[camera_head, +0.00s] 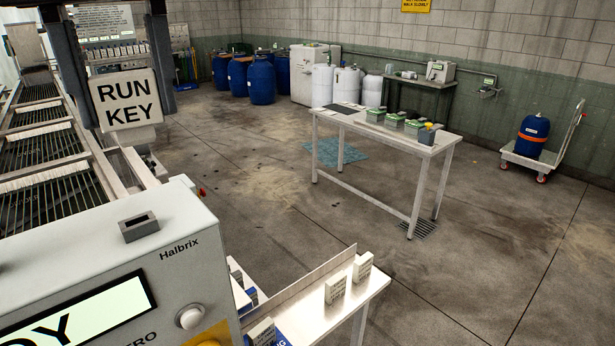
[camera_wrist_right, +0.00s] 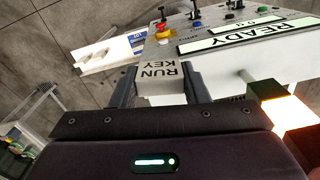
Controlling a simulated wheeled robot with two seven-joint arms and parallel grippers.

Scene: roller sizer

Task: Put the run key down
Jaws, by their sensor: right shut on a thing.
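The run key (camera_head: 125,101), a pale block lettered RUN KEY, is held up in the air at the upper left of the head view. My right gripper (camera_head: 128,108) is shut on it, with one dark finger on each side. The wrist view also shows the run key (camera_wrist_right: 158,82) between the fingers of my right gripper (camera_wrist_right: 159,88). A small grey open-topped holder (camera_head: 138,228) sits on top of the Halbrix machine (camera_head: 185,222), below the key in the head view. My left gripper is not in view.
The machine has a lit display (camera_wrist_right: 248,32) reading READY and a red button (camera_wrist_right: 164,33). A white bench (camera_head: 318,305) with small labelled boxes adjoins it. A roller bed (camera_head: 45,145) runs along the left. A table (camera_head: 390,131) stands farther off, with open floor around.

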